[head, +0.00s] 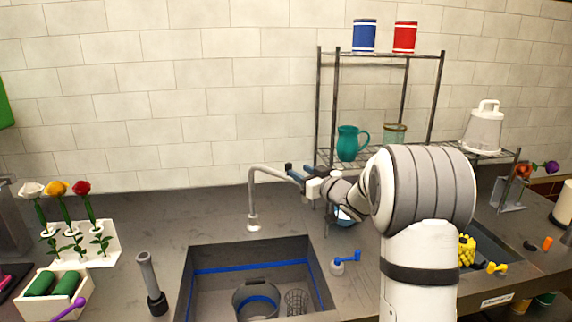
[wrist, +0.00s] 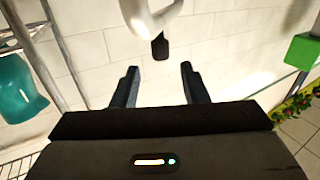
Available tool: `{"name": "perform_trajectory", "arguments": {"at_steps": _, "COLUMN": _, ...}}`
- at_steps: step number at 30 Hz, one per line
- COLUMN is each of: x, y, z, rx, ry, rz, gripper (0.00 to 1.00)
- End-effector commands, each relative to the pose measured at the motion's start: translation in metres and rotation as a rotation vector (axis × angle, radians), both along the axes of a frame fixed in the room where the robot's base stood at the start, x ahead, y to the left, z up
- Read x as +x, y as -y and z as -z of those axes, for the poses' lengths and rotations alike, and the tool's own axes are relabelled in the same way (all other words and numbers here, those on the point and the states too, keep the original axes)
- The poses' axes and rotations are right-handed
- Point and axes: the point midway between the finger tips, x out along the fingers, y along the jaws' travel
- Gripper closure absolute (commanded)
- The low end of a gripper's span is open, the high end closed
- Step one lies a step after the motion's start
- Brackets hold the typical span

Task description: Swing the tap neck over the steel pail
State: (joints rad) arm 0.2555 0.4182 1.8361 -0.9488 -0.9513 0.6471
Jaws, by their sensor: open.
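The tap neck (head: 268,169) is a pale metal arch rising from its base behind the sink and bending to the right in the head view. Its free end is near my gripper (head: 298,172), which partly hides it. In the wrist view the neck (wrist: 150,18) shows at the top, with a dark spout tip (wrist: 160,47) in line with the gap between my fingers. My gripper (wrist: 158,67) is open; I cannot tell whether it touches the neck. The steel pail (head: 243,298) stands in the sink, with a blue band inside, in front of the tap base.
The sink (head: 210,256) has a blue line round its walls. A wire basket (head: 296,302) is beside the pail. A blue-handled lever (head: 345,258) stands right of the sink. A wire rack (head: 440,100) holding a teal pitcher (head: 348,143) is behind my arm. A grey cylinder (head: 148,272) stands left.

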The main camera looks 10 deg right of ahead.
Motion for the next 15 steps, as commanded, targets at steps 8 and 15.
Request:
{"name": "perform_trajectory", "arguments": {"at_steps": 8, "x": 0.040, "y": -0.022, "z": -0.002, "rx": 0.000, "ry": -0.001, "rz": -0.002, "gripper": 0.60}}
{"name": "perform_trajectory", "arguments": {"at_steps": 15, "x": 0.060, "y": -0.032, "z": -0.001, "rx": 0.000, "ry": -0.001, "rz": 0.000, "gripper": 0.60}}
